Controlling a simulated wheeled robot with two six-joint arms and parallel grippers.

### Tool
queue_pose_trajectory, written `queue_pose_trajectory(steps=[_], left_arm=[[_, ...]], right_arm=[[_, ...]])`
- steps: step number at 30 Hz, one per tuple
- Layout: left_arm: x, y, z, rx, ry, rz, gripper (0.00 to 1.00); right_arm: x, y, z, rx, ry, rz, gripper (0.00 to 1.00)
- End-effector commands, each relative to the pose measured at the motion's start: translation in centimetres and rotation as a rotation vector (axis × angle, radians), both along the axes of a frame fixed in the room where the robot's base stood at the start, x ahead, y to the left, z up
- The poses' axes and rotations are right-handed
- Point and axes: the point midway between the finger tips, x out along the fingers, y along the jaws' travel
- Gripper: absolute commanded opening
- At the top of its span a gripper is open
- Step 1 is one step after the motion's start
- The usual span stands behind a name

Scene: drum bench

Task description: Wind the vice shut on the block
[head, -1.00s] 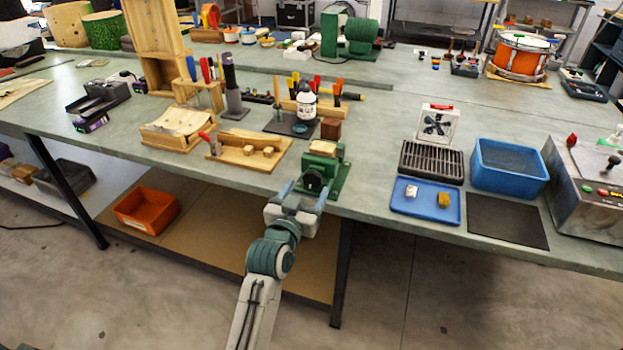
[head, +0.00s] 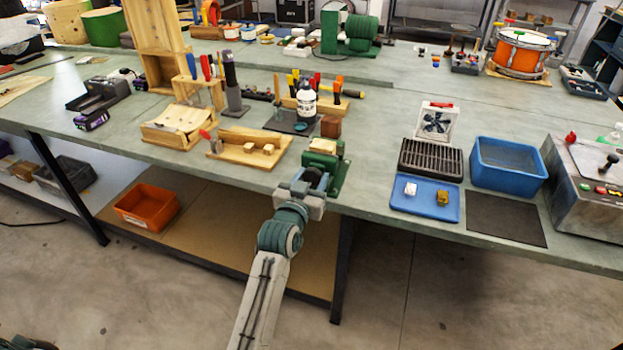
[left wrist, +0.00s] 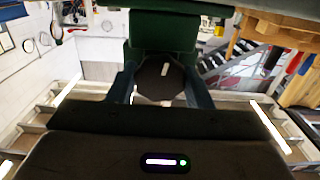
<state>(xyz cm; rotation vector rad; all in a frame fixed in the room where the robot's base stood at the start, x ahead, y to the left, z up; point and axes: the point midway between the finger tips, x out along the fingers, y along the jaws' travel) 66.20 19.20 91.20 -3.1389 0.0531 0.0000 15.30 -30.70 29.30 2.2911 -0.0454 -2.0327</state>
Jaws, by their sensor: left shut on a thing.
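The green vice (head: 339,172) stands at the front edge of the bench. A light wooden block (head: 323,146) shows at the top of the vice; I cannot tell how tightly the jaws sit on it. My left gripper (head: 312,181) reaches the front of the vice from below. In the left wrist view, the dark round handle (left wrist: 160,82) with a white mark lies between the fingers of my left gripper (left wrist: 162,76), which are shut on it. The green vice body (left wrist: 162,30) is right behind the handle. My right gripper is not in view.
A dark red-brown block (head: 330,126) and a white bottle (head: 306,101) stand just behind the vice. A wooden fixture (head: 235,155) is to the left. A blue tray (head: 424,209) and a black rack (head: 430,159) are to the right. Bench space beside the vice is clear.

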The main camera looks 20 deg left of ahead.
Motion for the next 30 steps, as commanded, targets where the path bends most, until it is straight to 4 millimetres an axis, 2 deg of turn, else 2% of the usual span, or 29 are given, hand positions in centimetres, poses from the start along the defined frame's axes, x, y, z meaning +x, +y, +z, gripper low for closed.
queue_pose_trajectory(steps=[2,12,18,26,27,29,30], left_arm=[[0.0,0.0,0.1,0.020,-0.001,0.000,0.23],[0.0,0.0,0.3,0.252,-0.009,0.000,0.23],[0.0,0.0,0.1,0.321,-0.012,0.000,0.23],[0.0,0.0,0.1,0.321,-0.013,0.000,0.23],[0.0,0.0,0.1,0.321,-0.013,0.000,0.53],[0.0,0.0,0.1,0.321,-0.013,0.000,0.65],[0.0,0.0,0.1,0.321,-0.012,0.000,0.67]], right_arm=[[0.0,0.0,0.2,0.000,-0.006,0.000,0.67],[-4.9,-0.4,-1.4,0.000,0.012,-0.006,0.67],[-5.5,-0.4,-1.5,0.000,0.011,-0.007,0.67],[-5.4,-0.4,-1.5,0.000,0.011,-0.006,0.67],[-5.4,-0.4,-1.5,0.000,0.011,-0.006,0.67],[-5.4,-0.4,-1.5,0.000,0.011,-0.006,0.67],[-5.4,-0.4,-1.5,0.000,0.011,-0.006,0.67]])
